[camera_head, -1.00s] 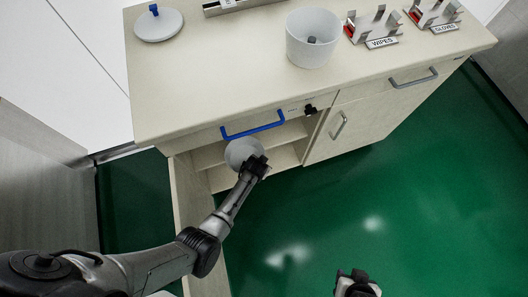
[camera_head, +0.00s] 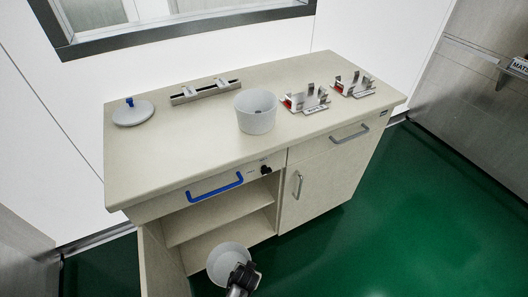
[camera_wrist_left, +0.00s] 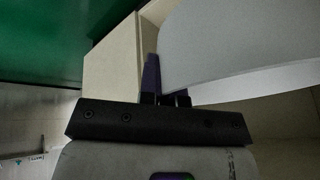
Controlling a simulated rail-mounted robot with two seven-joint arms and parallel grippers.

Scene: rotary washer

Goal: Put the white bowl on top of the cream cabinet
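The white bowl (camera_head: 226,261) is at the lower front of the cream cabinet (camera_head: 150,165), before the open lower compartment, below the cabinet top. My left gripper (camera_head: 241,274) is at the bowl's right side and shut on its rim. In the left wrist view the bowl's pale wall (camera_wrist_left: 245,50) fills the upper right, against the dark fingers (camera_wrist_left: 165,85); part of the fingers is hidden by the bowl. My right gripper is not in view.
The cabinet top holds a grey lid with a blue knob (camera_head: 132,113), a metal rack (camera_head: 206,91), a white tub (camera_head: 256,112) and two metal holders (camera_head: 306,100) (camera_head: 352,85). Its front left is clear. The left door (camera_head: 160,265) stands open below the blue handle (camera_head: 215,187).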

